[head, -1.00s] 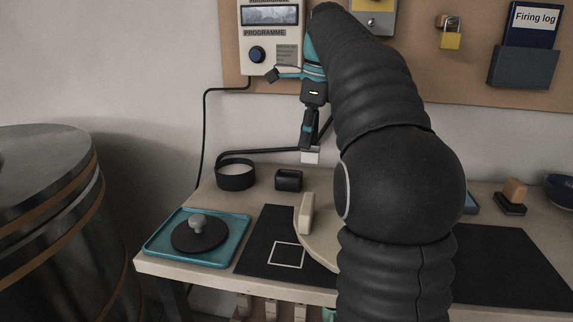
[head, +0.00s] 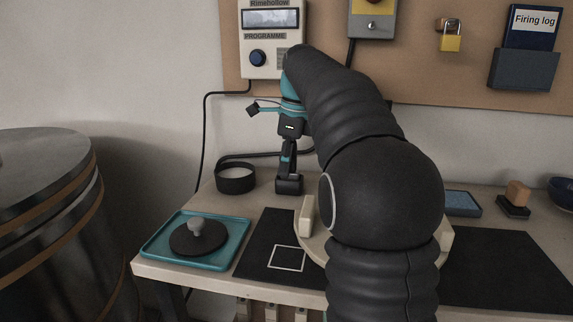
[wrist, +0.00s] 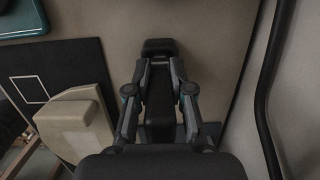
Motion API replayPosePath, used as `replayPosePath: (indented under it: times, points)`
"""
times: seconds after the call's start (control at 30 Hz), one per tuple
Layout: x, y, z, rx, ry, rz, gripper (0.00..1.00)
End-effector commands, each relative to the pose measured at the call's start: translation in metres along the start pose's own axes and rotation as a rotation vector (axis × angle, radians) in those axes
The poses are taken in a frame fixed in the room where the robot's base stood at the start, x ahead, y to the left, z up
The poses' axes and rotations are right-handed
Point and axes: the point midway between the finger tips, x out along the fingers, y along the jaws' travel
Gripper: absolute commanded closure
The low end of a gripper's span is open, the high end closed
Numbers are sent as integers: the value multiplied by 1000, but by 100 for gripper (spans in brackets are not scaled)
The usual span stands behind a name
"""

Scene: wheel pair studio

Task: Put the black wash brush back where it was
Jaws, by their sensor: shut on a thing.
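My gripper (head: 288,160) points down over the back of the worktable, its fingers closed together. It is shut on the black wash brush, which is dark against the dark fingers and hard to make out. A small black open-topped holder (head: 289,187) stands directly below the fingertips. From the head view I cannot tell whether the brush's lower end is inside the holder or just above it. In the wrist view the fingers (wrist: 159,66) converge on a black block (wrist: 159,46) at their tips; whether this is brush or holder is unclear.
A round black dish (head: 236,178) stands left of the holder. A teal tray (head: 158,250) with a grey-knobbed black disc is front left. A black mat (head: 258,250) with a white square lies in front. A cream block (head: 307,215) stands close by. A control box (head: 262,55) hangs above.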

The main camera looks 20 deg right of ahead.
Motion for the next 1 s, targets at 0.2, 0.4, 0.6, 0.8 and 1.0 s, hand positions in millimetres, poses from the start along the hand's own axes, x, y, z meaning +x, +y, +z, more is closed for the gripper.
replayPosePath:
  times: [0.2, 0.4, 0.6, 0.8, 1.0]
  points:
    - [2, 0, 0, 0, 0, 1, 64]
    - [2, 0, 0, 0, 0, 1, 53]
    - [-1, 0, 0, 0, 0, 0, 53]
    - [-27, -1, 1, 0, -1, -2, 53]
    - [-70, -2, 1, 1, -1, -3, 53]
